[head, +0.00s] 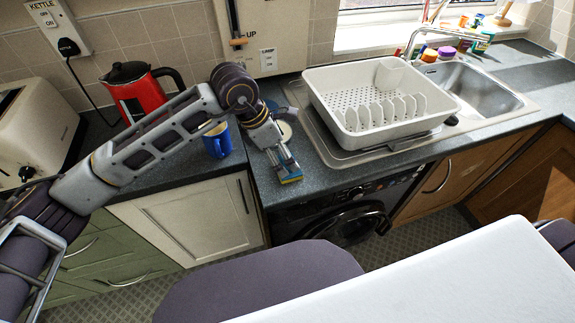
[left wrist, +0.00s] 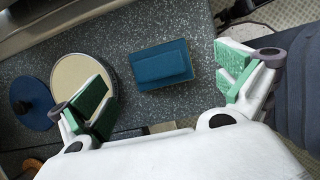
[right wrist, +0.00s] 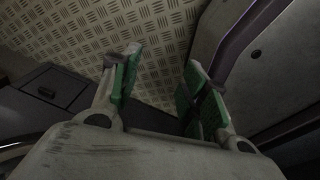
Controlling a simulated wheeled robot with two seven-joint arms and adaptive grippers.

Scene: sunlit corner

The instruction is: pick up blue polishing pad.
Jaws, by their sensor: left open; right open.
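The blue polishing pad (left wrist: 162,64) is a rectangular blue block lying on the dark speckled counter. It shows in the left wrist view between the spread green fingers of my left gripper (left wrist: 165,88), apart from both. In the head view my left gripper (head: 285,165) hangs low over the counter near its front edge and mostly hides the pad. My left gripper is open and empty. My right gripper (right wrist: 160,85) shows only in its wrist view, open and empty, above a metal tread-plate floor.
A cream disc (left wrist: 82,83) and a round dark blue item (left wrist: 33,102) lie beside the pad. A blue mug (head: 217,141) and red kettle (head: 135,90) stand left of the gripper. The white dish rack (head: 335,82) and sink (head: 470,88) are to the right.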

